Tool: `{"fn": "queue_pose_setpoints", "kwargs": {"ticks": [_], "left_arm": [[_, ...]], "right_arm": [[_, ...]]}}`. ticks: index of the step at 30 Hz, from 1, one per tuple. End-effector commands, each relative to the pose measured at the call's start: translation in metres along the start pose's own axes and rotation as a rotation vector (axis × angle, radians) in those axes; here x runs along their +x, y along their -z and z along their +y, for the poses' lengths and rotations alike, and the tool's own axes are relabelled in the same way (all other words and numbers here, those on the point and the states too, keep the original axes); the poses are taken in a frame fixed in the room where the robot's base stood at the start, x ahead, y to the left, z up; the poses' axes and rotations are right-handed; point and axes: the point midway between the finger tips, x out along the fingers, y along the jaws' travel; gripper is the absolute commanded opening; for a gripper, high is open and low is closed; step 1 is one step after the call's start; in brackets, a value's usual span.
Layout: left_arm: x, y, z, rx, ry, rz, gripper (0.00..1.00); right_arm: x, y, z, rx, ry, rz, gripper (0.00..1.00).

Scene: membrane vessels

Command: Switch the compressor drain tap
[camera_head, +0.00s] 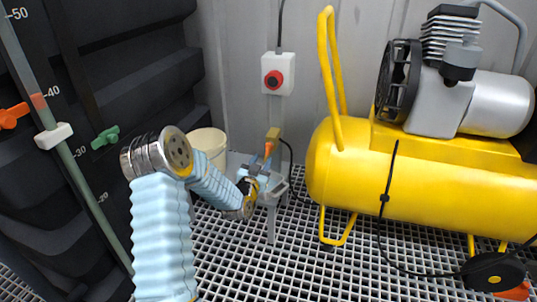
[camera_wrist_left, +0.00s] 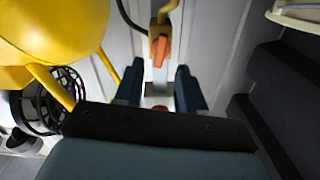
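The compressor is a yellow tank (camera_head: 430,190) with a motor on top, at the right of the head view. A small brass tap (camera_head: 273,134) with an orange lever (camera_head: 268,149) is near the wall, left of the tank. In the left wrist view the brass tap body (camera_wrist_left: 162,22) is at the top and the orange lever (camera_wrist_left: 161,50) hangs below it. My left gripper (camera_head: 263,163) is just below the lever in the head view. In the wrist view its two dark fingers (camera_wrist_left: 159,70) are apart, with the lever's lower end near the gap between their tips. My right gripper is not in view.
A grey box with a red button (camera_head: 274,78) is on the wall above the tap. A cream bucket (camera_head: 208,142) stands behind my left arm. Black tanks (camera_head: 125,60) fill the left side. Open grating floor (camera_head: 290,270) lies in front.

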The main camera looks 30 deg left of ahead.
Motion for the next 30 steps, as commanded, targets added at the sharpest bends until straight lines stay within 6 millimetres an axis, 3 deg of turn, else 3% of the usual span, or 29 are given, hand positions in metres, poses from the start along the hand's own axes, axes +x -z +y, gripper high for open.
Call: {"fn": "queue_pose_setpoints", "kwargs": {"ticks": [3,9,20,21,28,30], "left_arm": [[0.025,-0.001,0.000,0.000,0.000,0.000,0.39],[0.053,-0.001,0.000,-0.001,0.000,0.000,0.39],[0.060,-0.001,0.000,-0.001,-0.001,-0.002,0.39],[0.060,-0.001,0.000,-0.001,-0.001,-0.002,0.38],[0.060,-0.001,0.000,-0.001,0.000,-0.002,0.03],[0.060,-0.001,0.000,-0.001,0.000,-0.002,0.00]], "right_arm": [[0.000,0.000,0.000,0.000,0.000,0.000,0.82],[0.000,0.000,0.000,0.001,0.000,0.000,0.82],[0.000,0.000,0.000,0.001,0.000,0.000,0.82],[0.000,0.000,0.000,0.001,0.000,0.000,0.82],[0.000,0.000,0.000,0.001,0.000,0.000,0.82],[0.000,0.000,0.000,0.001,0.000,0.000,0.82]]}}
